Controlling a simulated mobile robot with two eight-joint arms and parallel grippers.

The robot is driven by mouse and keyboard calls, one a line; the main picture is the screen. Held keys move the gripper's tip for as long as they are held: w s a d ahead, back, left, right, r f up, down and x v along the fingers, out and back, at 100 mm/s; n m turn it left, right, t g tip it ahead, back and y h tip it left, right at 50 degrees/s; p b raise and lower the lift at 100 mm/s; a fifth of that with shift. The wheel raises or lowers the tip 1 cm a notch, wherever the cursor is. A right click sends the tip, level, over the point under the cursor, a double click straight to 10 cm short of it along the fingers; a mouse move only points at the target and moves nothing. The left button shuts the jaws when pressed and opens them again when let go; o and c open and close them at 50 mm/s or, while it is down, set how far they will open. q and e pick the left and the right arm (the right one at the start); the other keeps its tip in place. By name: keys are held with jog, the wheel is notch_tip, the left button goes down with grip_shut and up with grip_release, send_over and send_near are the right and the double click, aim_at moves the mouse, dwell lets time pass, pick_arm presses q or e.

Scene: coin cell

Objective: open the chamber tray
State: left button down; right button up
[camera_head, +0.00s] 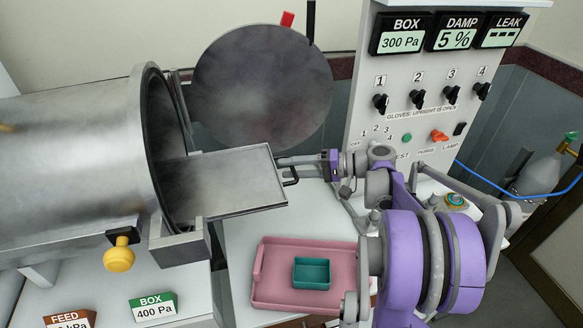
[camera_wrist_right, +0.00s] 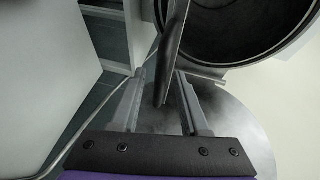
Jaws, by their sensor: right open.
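The chamber tray (camera_head: 220,185) is a flat metal plate sticking out of the round mouth of the steel chamber (camera_head: 75,165), with a black handle (camera_head: 291,177) at its right end. My right gripper (camera_head: 284,162) is at this handle end, coming from the right. In the right wrist view, the open fingers (camera_wrist_right: 160,102) stand either side of a dark strip, which looks like the tray (camera_wrist_right: 170,60) seen edge-on. Whether the fingers touch it I cannot tell. The round chamber door (camera_head: 260,85) is swung open behind the tray. My left gripper is not in view.
A pink tray (camera_head: 262,298) with a teal box (camera_head: 312,273) lies on the bench below. A control panel (camera_head: 400,150) with knobs and displays stands behind my right arm. A yellow knob (camera_head: 118,258) sits on the chamber front, near the BOX sign (camera_head: 153,306).

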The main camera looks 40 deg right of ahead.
jog(key=b+v, duration=0.1)
jog(key=v, duration=1)
jog(key=shift+w, duration=0.1)
